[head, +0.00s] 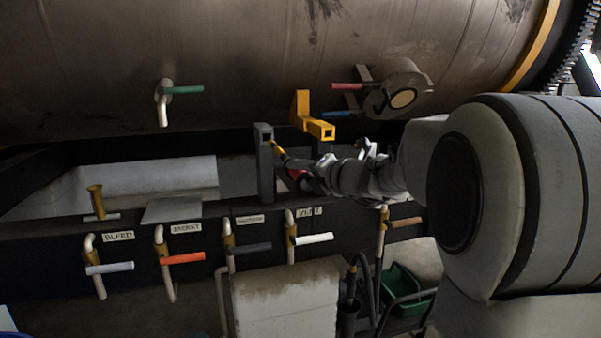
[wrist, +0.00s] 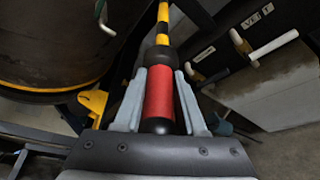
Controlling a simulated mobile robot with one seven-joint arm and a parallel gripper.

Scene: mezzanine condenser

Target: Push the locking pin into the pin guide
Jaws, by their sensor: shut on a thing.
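The locking pin (wrist: 160,95) has a red grip, black ends and a yellow-and-black striped shaft. In the wrist view, my gripper (wrist: 165,75) is shut on its red grip, one finger on each side, and the shaft points away from me. In the head view, my gripper (head: 301,178) holds the pin low and tilted. The striped shaft (head: 277,147) reaches up and left to a dark upright post (head: 265,175) with a square opening at its top, which looks like the pin guide. I cannot tell whether the tip is inside the opening or only beside it.
A yellow bracket (head: 301,105) with a square tube end hangs from the big drum (head: 230,60), just right of the post. Red (head: 347,86) and blue (head: 338,113) handles sit nearby. Labelled valves, including an orange-handled one (head: 183,258), line the dark beam below.

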